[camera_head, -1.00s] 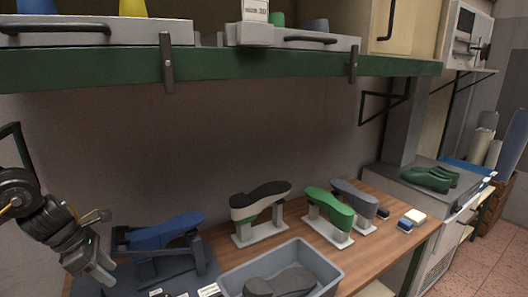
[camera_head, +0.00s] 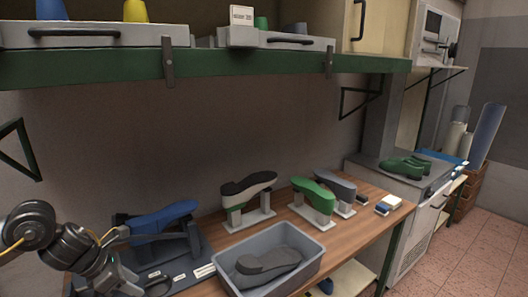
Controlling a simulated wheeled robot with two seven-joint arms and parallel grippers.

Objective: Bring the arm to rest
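My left arm comes in at the lower left. Its gripper (camera_head: 125,284) is low at the picture's edge, in front of the blue shoe last (camera_head: 163,222), and apart from it as far as I can see. The fingertips are small and partly cut off, so their opening is unclear. The blue last sits on a dark stand (camera_head: 193,243). A black-and-white last (camera_head: 249,187) and a green last (camera_head: 314,196) stand on light supports on the wooden bench. My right arm is not in view.
A grey bin (camera_head: 307,262) holding a dark grey last (camera_head: 262,266) stands at the bench front. A grey last (camera_head: 337,184) stands behind the green one. A green shelf edge (camera_head: 240,66) runs overhead. Green lasts (camera_head: 405,167) lie on a grey cabinet at the right.

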